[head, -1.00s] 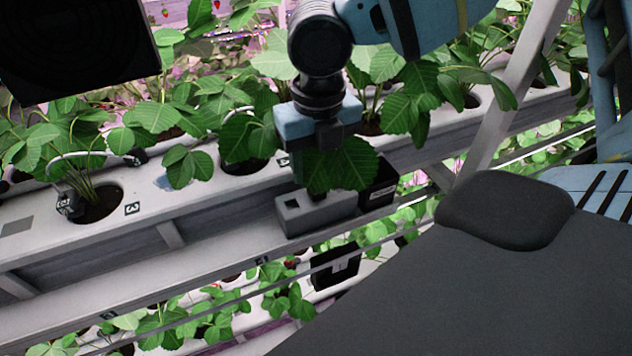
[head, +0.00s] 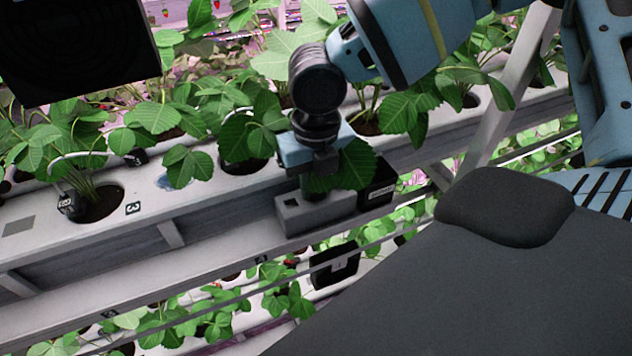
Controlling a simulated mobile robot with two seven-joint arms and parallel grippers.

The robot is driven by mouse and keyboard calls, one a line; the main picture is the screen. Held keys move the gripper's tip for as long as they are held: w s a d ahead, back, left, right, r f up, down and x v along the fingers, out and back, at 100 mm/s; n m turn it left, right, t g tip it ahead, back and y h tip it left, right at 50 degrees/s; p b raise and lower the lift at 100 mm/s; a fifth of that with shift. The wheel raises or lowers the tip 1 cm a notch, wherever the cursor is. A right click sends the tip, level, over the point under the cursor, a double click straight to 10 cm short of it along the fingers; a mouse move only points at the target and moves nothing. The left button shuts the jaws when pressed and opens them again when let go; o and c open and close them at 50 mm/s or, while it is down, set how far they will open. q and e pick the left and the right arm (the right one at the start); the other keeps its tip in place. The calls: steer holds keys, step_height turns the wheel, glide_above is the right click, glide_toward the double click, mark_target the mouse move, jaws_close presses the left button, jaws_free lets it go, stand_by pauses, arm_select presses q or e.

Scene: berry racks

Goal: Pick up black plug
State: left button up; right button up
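My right gripper (head: 308,186) comes down from above, its fingers just over the grey box (head: 290,218) on the rack's ledge. Its fingers are narrow from this side and partly against leaves, so I cannot tell whether they are open or hold anything. No black plug shows clearly; one at the grey box would be hidden by the gripper. Small black fittings sit on the hose ends at the left, one (head: 69,205) by a plant hole and one (head: 137,157) further back. My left gripper is not in view.
A black labelled box (head: 378,187) stands right of the grey box. Strawberry plants grow from holes in the white gutter (head: 150,207). Another black box (head: 334,265) hangs lower. A slanted post (head: 508,95) rises at the right. The ledge left of the grey box is clear.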

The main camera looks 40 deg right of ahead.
mark_target(316, 186)
steer(key=c, duration=0.4)
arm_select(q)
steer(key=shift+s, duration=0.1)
arm_select(e)
steer(key=shift+r, duration=0.15)
steer(key=shift+r, duration=0.5)
step_height(316, 186, up, 2)
steer(key=shift+r, duration=0.25)
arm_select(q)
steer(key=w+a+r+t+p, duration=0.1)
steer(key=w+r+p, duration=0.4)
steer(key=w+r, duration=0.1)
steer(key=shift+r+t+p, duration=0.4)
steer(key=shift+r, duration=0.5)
arm_select(e)
steer(key=s+d+r, duration=0.1)
steer(key=s+d, duration=0.3)
steer(key=s, duration=1.1)
steer(key=shift+s+r, duration=0.2)
steer(key=shift+s, duration=0.05)
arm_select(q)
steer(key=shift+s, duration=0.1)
arm_select(e)
steer(key=shift+f, duration=0.1)
